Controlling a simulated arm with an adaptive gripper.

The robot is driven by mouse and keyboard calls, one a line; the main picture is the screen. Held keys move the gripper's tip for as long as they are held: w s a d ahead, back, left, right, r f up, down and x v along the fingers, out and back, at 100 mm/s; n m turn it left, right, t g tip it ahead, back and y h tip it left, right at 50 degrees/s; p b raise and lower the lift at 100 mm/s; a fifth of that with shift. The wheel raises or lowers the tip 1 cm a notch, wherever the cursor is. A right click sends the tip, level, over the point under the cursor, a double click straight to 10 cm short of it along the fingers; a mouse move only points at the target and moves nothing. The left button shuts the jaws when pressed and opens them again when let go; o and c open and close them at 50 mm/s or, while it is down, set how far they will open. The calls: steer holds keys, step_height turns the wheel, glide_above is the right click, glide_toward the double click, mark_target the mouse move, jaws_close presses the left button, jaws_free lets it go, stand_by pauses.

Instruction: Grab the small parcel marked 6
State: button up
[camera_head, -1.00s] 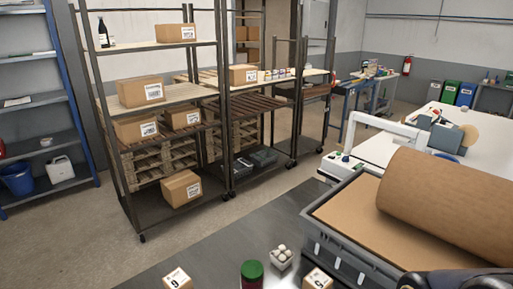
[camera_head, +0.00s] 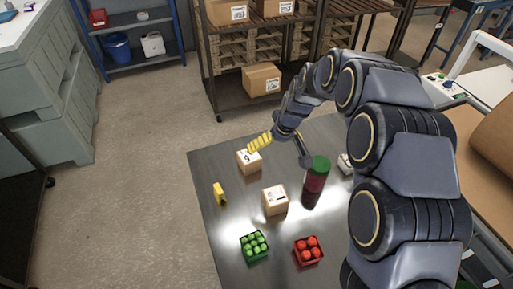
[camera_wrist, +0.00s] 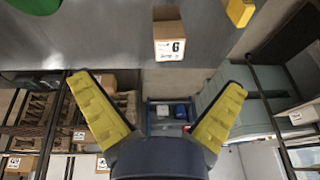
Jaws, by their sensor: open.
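A small cardboard parcel (camera_head: 249,161) sits near the far edge of the metal table in the head view. In the wrist view the same parcel (camera_wrist: 168,36) shows a white label that reads 6; in the head view the digit looks like a 6 or 9. A second small parcel (camera_head: 275,201) stands nearer; its marking is unclear. My gripper (camera_head: 262,142) is at the far side of the first parcel, its yellow finger close to it or partly overlapping it in the picture. In the wrist view my gripper (camera_wrist: 160,85) is spread and empty, with the parcel just past the fingertips.
A green-lidded dark red jar (camera_head: 316,182) stands right of the parcels. A green-filled box (camera_head: 254,246), a red-filled box (camera_head: 308,250) and a yellow object (camera_head: 219,193) are on the table. A white container (camera_head: 346,163) is partly behind my arm.

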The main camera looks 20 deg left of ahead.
steer(key=n+t, duration=0.1)
steer(key=n, duration=0.1)
glide_toward(249, 155)
steer(key=x, duration=0.2)
steer(key=d+x, duration=0.1)
steer(key=x, duration=0.2)
steer(key=shift+f, duration=0.15)
steer(key=shift+a+x, duration=0.15)
steer(key=shift+x, duration=1.1)
steer(key=shift+a+x, duration=0.2)
steer(key=shift+x, duration=1.1)
steer(key=shift+a+x, duration=0.15)
steer(key=shift+x, duration=1.1)
steer(key=shift+c, duration=0.4)
steer(key=c, duration=1.1)
